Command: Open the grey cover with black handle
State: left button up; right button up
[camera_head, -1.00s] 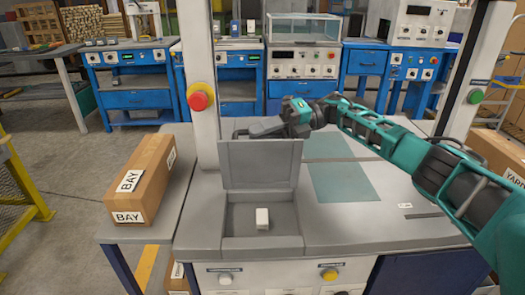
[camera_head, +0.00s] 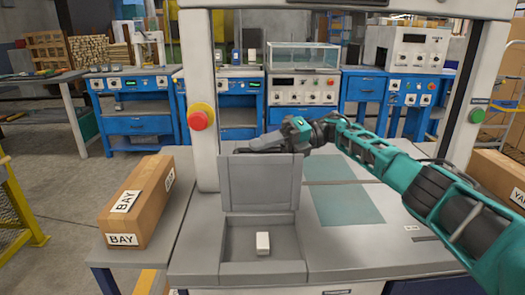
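The grey cover (camera_head: 260,183) stands raised, roughly upright, at the back edge of a grey open-topped box (camera_head: 235,268) on the workbench. Inside the box a small white block (camera_head: 263,243) stands on the floor. The cover's black handle cannot be made out; the far face of the cover is turned away. My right gripper (camera_head: 262,147) is just behind the cover's top edge, its dark fingers partly hidden by it. I cannot tell whether it touches the cover or how its fingers are set. My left gripper is not in view.
A cardboard box (camera_head: 139,205) marked BAY lies left of the bench. A red button (camera_head: 198,118) and a green button (camera_head: 477,116) sit on the frame posts. Bench space right of the box holds flat green panels (camera_head: 345,205). Blue workstations (camera_head: 140,124) stand behind.

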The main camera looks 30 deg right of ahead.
jog(key=shift+s+d+r+b, duration=0.15)
jog(key=shift+d+b, duration=0.1)
jog(key=shift+d, duration=0.95)
jog(key=shift+s+d+r+b, duration=0.15)
jog(key=shift+d+b, duration=0.1)
jog(key=shift+d, duration=1)
jog(key=shift+d+r+b, duration=0.15)
jog(key=shift+d+b, duration=0.1)
jog(key=shift+d, duration=0.95)
